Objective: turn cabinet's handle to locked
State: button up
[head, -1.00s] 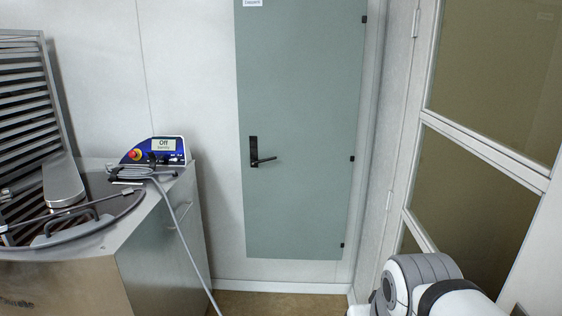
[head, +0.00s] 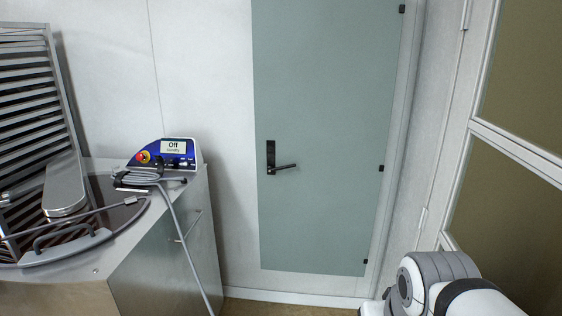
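The cabinet (head: 320,110) has a tall flat grey-green door set in the white wall, closed, with dark hinges along its right edge. Its black handle (head: 284,167) sits near the left edge, on a tall dark backplate. The lever points right, roughly horizontal and tilted slightly up at its free end. My arm shows only in part at the bottom right, below and to the right of the handle and well apart from it. My gripper is outside the picture.
A steel machine (head: 150,250) stands at the left, with a control panel (head: 165,152) reading "Off" and a grey cable (head: 180,235) hanging down its side. A framed glass door (head: 510,200) bounds the right. The space before the cabinet looks clear.

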aim_at(270, 167)
jog(key=i, duration=1.15)
jog(key=z, duration=0.05)
